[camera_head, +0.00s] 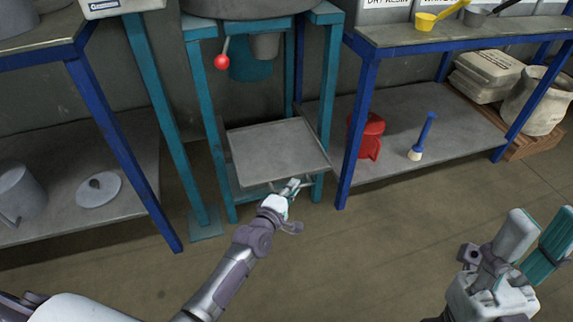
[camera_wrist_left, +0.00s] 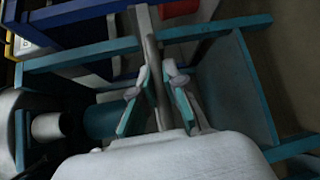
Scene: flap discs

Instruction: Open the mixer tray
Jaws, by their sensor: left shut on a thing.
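The mixer tray (camera_head: 278,151) is a flat grey metal tray low in the teal mixer frame (camera_head: 213,120). A bar handle shows at its front edge. My left gripper (camera_head: 290,188) is at that front edge, shut on the handle. In the left wrist view the grey handle bar (camera_wrist_left: 150,60) runs between the two fingers of my left gripper (camera_wrist_left: 160,75). My right gripper (camera_head: 535,235) is raised at the lower right, far from the tray, with its fingers apart and nothing between them.
A lever with a red knob (camera_head: 221,62) hangs above the tray. A blue-legged shelf (camera_head: 460,150) on the right holds a red container (camera_head: 367,136) and a blue-handled brush (camera_head: 424,135). Another shelf (camera_head: 135,200) with a round lid (camera_head: 98,190) stands left. Floor in front is clear.

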